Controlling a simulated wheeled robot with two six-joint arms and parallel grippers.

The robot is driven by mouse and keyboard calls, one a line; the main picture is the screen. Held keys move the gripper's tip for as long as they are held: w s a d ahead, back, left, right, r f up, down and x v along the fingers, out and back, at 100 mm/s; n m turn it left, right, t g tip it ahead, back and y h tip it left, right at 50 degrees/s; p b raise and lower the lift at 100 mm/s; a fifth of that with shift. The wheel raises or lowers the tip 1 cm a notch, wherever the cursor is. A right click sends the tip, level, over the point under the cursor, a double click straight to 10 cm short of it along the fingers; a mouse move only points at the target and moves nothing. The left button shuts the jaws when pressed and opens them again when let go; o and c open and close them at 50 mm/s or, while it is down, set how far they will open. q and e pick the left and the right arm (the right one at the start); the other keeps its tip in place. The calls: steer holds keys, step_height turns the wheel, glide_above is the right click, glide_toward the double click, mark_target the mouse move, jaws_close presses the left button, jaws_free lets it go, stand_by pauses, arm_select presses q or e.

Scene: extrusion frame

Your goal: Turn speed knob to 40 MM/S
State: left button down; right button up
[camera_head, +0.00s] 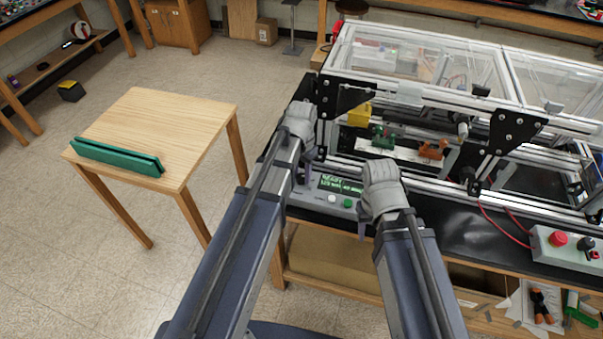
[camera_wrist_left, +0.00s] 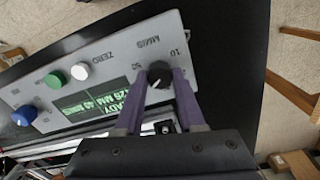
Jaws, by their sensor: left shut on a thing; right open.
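The black speed knob (camera_wrist_left: 160,76) is on a pale control panel (camera_wrist_left: 190,55), with a white pointer line and 10, 50 and MM/S printed around it, upside down. My left gripper (camera_wrist_left: 162,72) is shut on the knob, one purple finger on each side. In the head view, the left gripper (camera_head: 303,178) is at the panel's left end and hides the knob.
The aluminium-framed machine (camera_head: 420,95) stands behind. A red-button box (camera_head: 560,245) is at right. A wooden table (camera_head: 170,115) with a green piece is at left.

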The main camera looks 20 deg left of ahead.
mark_target(302, 176)
stand_by(0.4)
arm_select(q)
steer(key=c, duration=0.5)
jaws_free()
steer(key=shift+r, duration=0.1)
step_height(302, 176, up, 8)
steer(key=p, duration=0.8)
steer(key=shift+f, duration=0.2)
